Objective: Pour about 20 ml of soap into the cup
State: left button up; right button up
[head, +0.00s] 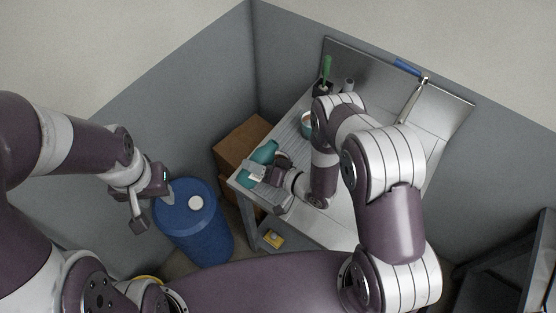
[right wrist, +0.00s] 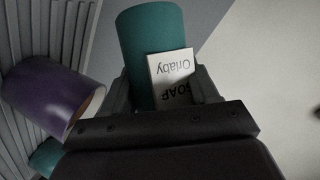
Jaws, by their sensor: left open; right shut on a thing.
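A teal soap bottle (head: 265,152) is at the left edge of the sink counter, slanted in the head view. My right gripper (head: 262,172) is shut on it. In the right wrist view the bottle (right wrist: 150,38) sits between the fingers, its white label (right wrist: 172,75) reading "SOAP" upside down. A purple cup (right wrist: 45,88) with a pale inside is left of the gripper in that view, apart from the bottle; its rim faces the gripper. My left gripper (head: 150,208) is open and empty beside the blue barrel. I cannot see the bottle's mouth or any liquid.
The blue barrel (head: 205,238) with a white cap stands left of the counter, with brown boxes (head: 245,143) behind. A teal thing (right wrist: 45,156) shows partly in the wrist view.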

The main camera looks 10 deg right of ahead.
jog(key=shift+s+r, duration=0.1)
jog(key=shift+s, duration=0.1)
jog(key=shift+w+a, duration=0.1)
jog(key=shift+w, duration=0.1)
jog(key=shift+s, duration=0.1)
jog(key=shift+s, duration=0.15)
jog(key=shift+w+m, duration=0.2)
jog(key=shift+m, duration=0.1)
jog(key=shift+s, duration=0.1)
jog(key=shift+s, duration=0.15)
jog(key=shift+w+a+f+y, duration=0.1)
jog(key=shift+w+f+y, duration=0.1)
jog(key=shift+w+y, duration=0.1)
jog(key=shift+s, duration=0.1)
